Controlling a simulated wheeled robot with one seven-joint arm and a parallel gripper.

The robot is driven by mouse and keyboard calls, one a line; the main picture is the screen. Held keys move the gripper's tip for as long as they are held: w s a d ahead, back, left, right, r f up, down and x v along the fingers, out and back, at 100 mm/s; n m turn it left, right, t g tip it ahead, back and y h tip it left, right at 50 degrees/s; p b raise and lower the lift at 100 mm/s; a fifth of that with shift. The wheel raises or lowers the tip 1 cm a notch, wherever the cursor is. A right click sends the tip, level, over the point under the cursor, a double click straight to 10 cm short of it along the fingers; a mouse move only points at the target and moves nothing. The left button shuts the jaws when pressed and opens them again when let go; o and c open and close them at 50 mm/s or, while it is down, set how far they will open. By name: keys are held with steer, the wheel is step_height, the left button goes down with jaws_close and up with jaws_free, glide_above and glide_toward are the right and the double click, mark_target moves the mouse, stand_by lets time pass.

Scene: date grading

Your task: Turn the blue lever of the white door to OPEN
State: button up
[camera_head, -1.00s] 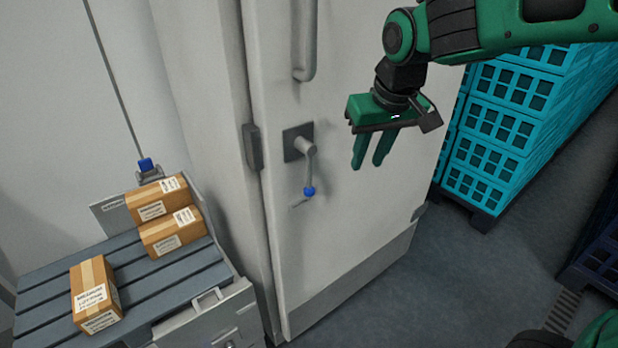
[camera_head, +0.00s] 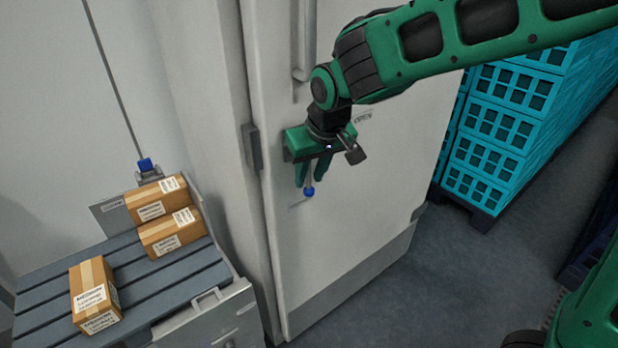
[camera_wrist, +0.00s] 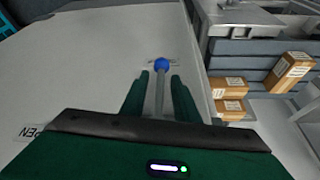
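The white door (camera_head: 365,210) stands in the middle of the head view. Its lever hangs down and ends in a blue knob (camera_head: 308,191). My gripper (camera_head: 312,177) is in front of the lever, hiding its pivot plate. In the wrist view the grey lever shaft (camera_wrist: 159,92) lies between my two green fingers (camera_wrist: 160,88), with gaps on both sides, and the blue knob (camera_wrist: 160,62) sticks out past the fingertips. My gripper is open around the shaft. An OPEN label (camera_head: 362,117) shows on the door, right of and above my gripper.
A vertical door handle (camera_head: 303,45) is above my gripper. A grey slatted platform (camera_head: 150,285) with several cardboard boxes (camera_head: 172,232) is at the left. Stacked turquoise crates (camera_head: 500,135) stand at the right. The floor (camera_head: 430,285) between door and crates is clear.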

steer(key=shift+x, duration=0.8)
steer(key=shift+c, duration=0.3)
jaws_close()
steer(key=shift+w, duration=0.1)
